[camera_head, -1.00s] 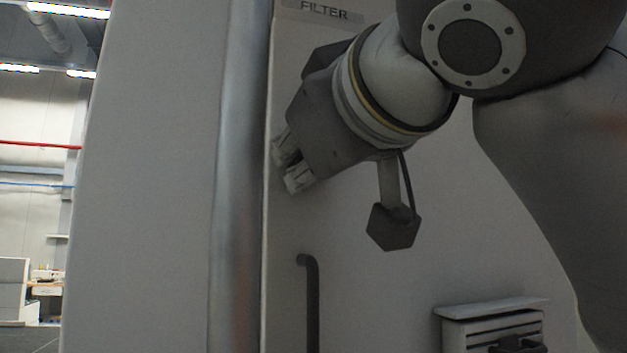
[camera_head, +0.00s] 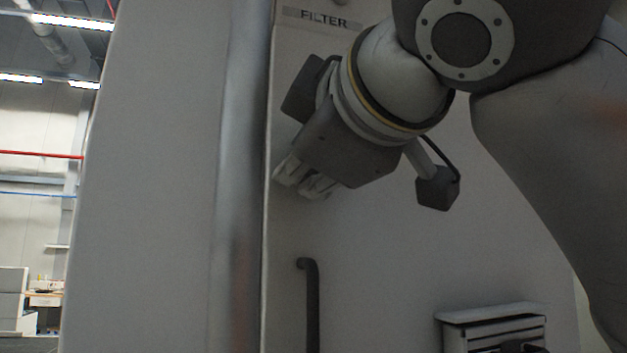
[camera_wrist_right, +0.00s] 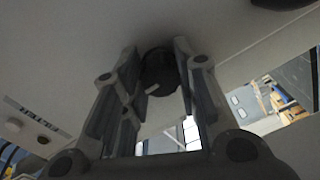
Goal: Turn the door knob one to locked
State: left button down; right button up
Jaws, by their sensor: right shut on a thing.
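My right gripper (camera_head: 304,180) reaches the door panel beside its left edge, below the FILTER label. In the right wrist view its two fingers (camera_wrist_right: 160,75) are on either side of a round dark knob (camera_wrist_right: 161,72) with a pale mark on its face, and they are shut on it. In the head view the knob is hidden behind the gripper. My left gripper is not in view.
A dark vertical door handle (camera_head: 312,305) stands out from the panel below the gripper. A FILTER label (camera_head: 321,19) is above. A vented box (camera_head: 493,325) sits at the lower right. A rounded vertical post (camera_head: 236,180) runs left of the panel.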

jog(key=shift+r, duration=0.1)
dwell(0.3)
jog(key=o, duration=1.1)
jog(key=shift+s, duration=0.1)
jog(key=shift+c, duration=0.2)
jog(key=v, duration=1.2)
